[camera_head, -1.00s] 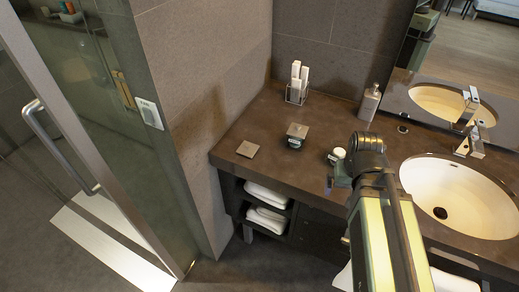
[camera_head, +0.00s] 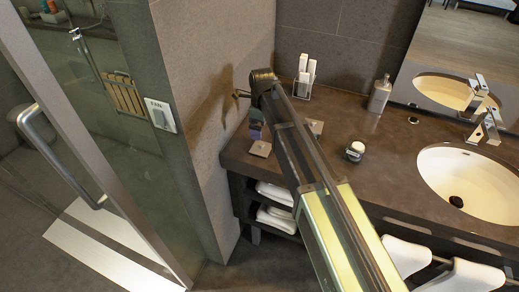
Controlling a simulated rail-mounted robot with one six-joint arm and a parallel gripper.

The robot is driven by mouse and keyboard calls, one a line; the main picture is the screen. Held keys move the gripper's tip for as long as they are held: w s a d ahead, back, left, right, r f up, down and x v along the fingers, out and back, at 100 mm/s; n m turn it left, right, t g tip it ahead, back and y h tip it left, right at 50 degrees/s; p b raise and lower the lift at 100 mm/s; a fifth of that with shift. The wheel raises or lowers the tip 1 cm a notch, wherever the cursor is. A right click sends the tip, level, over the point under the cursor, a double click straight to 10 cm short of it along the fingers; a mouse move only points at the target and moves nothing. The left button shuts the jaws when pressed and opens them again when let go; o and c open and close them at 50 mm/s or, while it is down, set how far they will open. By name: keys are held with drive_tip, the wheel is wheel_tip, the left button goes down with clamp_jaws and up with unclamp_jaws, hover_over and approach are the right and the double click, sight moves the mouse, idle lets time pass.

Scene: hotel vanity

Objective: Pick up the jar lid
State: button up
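A flat, square grey-brown lid (camera_head: 260,149) lies on the counter near its left end. A second square lid-like top (camera_head: 316,126) shows just right of my arm; it sat on a small dark jar in the earlier view, and the jar is now hidden behind my arm. My gripper (camera_head: 256,133) is at the left end of the counter, just above the flat square lid in the picture. Its fingers are small and dark, so I cannot tell whether they are open or whether they touch the lid.
A small dark jar with a white top (camera_head: 355,151) stands right of my arm. Behind are a wire holder with white boxes (camera_head: 304,78) and a soap bottle (camera_head: 379,95). The sink (camera_head: 462,185) is at right. A wall (camera_head: 215,110) stands close left of my gripper.

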sight(261, 144)
wheel_tip(261, 144, down, 11)
drive_tip(key=b, duration=0.9)
drive_tip(key=shift+w+r+b, duration=0.1)
drive_tip(key=shift+r+b, duration=0.05)
drive_tip(key=shift+b, duration=0.25)
drive_tip(key=shift+r, duration=0.25)
drive_tip(key=c, duration=0.9)
